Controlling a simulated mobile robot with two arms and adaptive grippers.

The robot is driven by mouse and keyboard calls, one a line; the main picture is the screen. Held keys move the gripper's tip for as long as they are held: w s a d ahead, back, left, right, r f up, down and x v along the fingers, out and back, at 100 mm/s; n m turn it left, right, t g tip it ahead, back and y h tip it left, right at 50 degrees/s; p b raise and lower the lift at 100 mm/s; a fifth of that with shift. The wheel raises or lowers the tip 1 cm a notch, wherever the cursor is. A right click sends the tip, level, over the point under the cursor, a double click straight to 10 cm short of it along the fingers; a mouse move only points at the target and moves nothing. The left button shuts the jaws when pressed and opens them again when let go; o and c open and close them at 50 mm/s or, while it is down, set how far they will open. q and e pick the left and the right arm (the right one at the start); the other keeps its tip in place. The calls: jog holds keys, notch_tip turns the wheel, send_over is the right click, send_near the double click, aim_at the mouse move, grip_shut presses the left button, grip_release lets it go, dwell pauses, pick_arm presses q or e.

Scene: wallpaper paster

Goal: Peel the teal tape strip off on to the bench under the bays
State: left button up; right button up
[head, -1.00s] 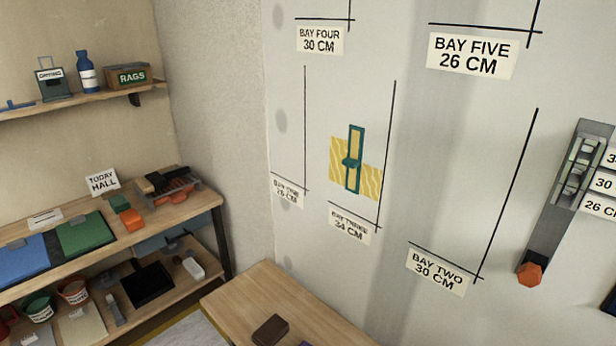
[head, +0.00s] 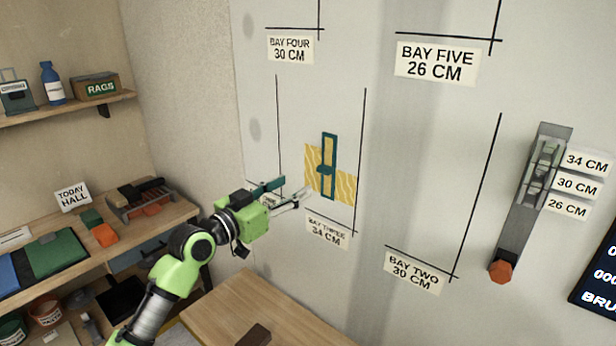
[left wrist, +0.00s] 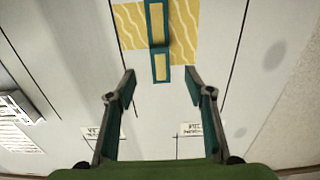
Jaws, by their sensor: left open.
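The teal tape strip (head: 324,185) is a tall, narrow teal frame shape with a crosspiece. It lies upright over a yellow patterned paper piece (head: 345,188) on the wall in bay three. In the left wrist view the strip (left wrist: 160,47) stands ahead, its lower end in line with the gap between the fingers. My left gripper (head: 296,187) is open and empty, just left of the strip in the head view; I see no contact. The wooden bench (head: 235,300) is below the bays. My right gripper is out of view.
A dark brown block (head: 255,335) lies on the bench. An orange-ended grey wall holder (head: 525,220) with size labels hangs at the right. Shelves with boxes and trays, including an orange block (head: 105,235), fill the left. Much of the bench top is bare.

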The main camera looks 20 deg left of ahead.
aim_at(322, 171)
pick_arm(q)
jog(key=p+x, duration=0.2)
jog(key=x, duration=1)
jog(key=shift+f, duration=0.15)
jog(key=shift+s, duration=0.1)
jog(key=c, duration=1.2)
